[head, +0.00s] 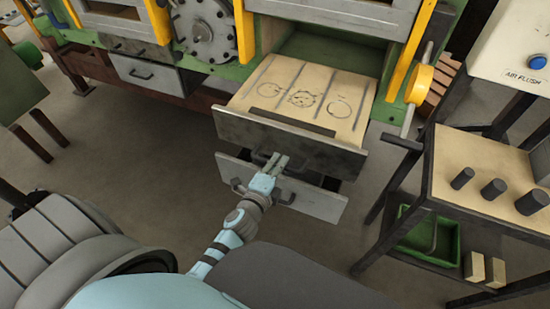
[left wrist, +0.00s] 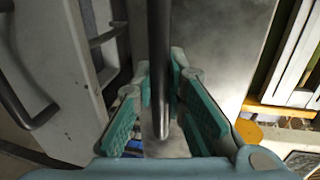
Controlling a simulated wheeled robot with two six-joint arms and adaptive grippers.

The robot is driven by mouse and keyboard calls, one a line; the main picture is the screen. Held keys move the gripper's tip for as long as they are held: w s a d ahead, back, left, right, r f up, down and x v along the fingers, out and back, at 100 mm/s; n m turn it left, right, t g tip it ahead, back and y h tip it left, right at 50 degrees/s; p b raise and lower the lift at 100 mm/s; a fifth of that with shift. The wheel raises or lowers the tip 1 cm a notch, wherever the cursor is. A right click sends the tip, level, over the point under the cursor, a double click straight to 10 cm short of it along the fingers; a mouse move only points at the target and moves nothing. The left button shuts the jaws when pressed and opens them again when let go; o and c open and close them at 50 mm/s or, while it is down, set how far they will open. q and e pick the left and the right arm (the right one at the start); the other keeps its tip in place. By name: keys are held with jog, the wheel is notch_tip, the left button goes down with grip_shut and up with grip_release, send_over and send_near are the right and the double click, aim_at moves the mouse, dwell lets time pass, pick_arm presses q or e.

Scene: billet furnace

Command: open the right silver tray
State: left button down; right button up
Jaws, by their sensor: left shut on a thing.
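The right bank has two pulled-out drawers. The upper drawer, with a dark grey front (head: 285,141), shows a pale top with drawn circles (head: 302,98). The lower right silver tray (head: 314,202) sits below it, standing out from the machine, its inside mostly hidden. My left gripper (head: 275,163) is at the upper drawer's front. In the left wrist view its teal-padded fingers (left wrist: 162,105) are shut around a dark bar handle (left wrist: 160,45). The silver front and its own handle (left wrist: 22,100) show to the left, apart from the fingers. My right gripper is not in view.
Left drawers (head: 147,75) look closed. A yellow-handled lever (head: 419,84) stands right of the drawers. A side stand (head: 480,185) with dark cylinders and a green bin (head: 425,240) is at the right. The floor in front of the left drawers is clear.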

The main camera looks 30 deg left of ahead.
pick_arm(q)
jog(key=shift+s, duration=0.15)
jog(key=c, duration=1.6)
grip_release()
jog(key=v, duration=1.2)
